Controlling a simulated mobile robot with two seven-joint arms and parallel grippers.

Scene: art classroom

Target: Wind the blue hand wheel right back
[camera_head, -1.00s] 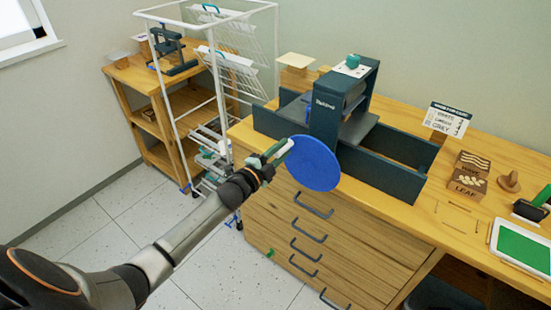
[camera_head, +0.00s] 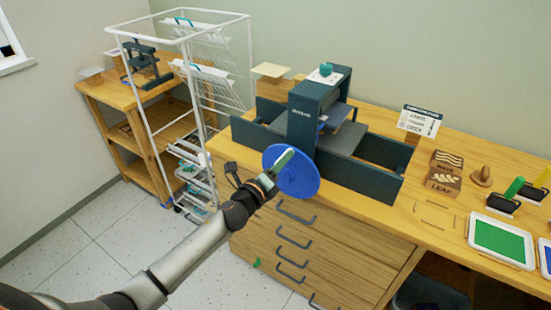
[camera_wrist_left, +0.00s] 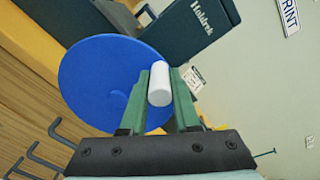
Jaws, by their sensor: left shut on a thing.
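The blue hand wheel (camera_head: 305,185) is a flat disc on the near side of a dark press (camera_head: 304,117) that stands on the wooden bench. It also fills the left part of the left wrist view (camera_wrist_left: 92,85). A white cylindrical handle (camera_wrist_left: 159,72) stands out from the wheel. My left gripper (camera_head: 283,162) is at the upper left of the wheel face, and its green fingers are shut on the handle. The fingers (camera_wrist_left: 160,98) hide part of the wheel. The press's dark bed (camera_head: 360,178) extends to both sides. My right gripper is not in view.
A white wire rack (camera_head: 152,108) and a wooden shelf (camera_head: 92,92) stand at left. Drawer handles (camera_head: 296,217) stick out below the wheel. To the right on the bench are a stamp block (camera_head: 444,180), a sign (camera_head: 420,121) and a green pad (camera_head: 501,241).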

